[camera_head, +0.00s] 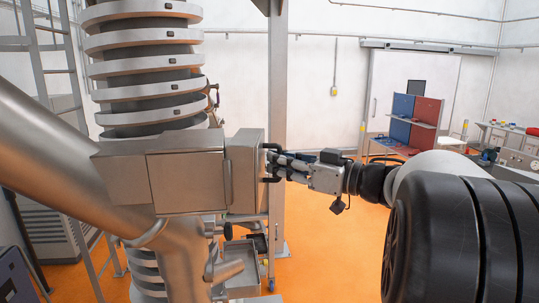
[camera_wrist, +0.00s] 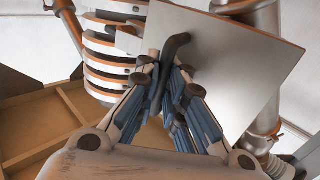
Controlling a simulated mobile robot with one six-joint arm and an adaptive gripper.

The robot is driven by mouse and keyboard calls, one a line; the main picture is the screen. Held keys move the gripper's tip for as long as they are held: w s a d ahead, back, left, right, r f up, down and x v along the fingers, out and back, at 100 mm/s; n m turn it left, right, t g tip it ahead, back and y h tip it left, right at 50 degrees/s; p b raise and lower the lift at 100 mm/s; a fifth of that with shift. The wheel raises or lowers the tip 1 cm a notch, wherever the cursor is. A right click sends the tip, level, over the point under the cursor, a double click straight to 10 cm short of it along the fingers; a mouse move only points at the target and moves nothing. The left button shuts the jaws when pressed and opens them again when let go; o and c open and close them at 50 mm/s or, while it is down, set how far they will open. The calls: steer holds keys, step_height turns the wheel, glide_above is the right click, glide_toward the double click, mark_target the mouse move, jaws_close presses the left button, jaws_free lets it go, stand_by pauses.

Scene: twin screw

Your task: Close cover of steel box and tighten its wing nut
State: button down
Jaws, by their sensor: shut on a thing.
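The steel box (camera_head: 187,180) is a brushed-metal block on the pipework, left of centre in the head view. Its cover (camera_head: 246,165) is the plate at the box's right end, and it shows as a large tilted plate in the wrist view (camera_wrist: 235,70). I cannot tell whether it sits flush. A dark bent handle (camera_wrist: 174,48) stands out from the cover. My gripper (camera_head: 280,164) reaches in from the right. Its blue-padded fingers in the wrist view (camera_wrist: 173,92) are shut on the handle. I cannot make out the wing nut.
A thick ringed column (camera_head: 145,62) rises behind the box, with a ladder (camera_head: 42,60) at left. A steel post (camera_head: 277,90) stands close behind the gripper. An open metal tray (camera_head: 242,278) sits below the box.

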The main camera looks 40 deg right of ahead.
steer(key=shift+p+x, duration=0.75)
steer(key=shift+x, duration=0.7)
steer(key=shift+w+d, duration=0.15)
steer(key=shift+w, duration=0.05)
steer(key=c, duration=1.7)
jaws_free()
steer(key=shift+d, duration=0.1)
steer(key=shift+s, duration=0.1)
steer(key=v, duration=1.2)
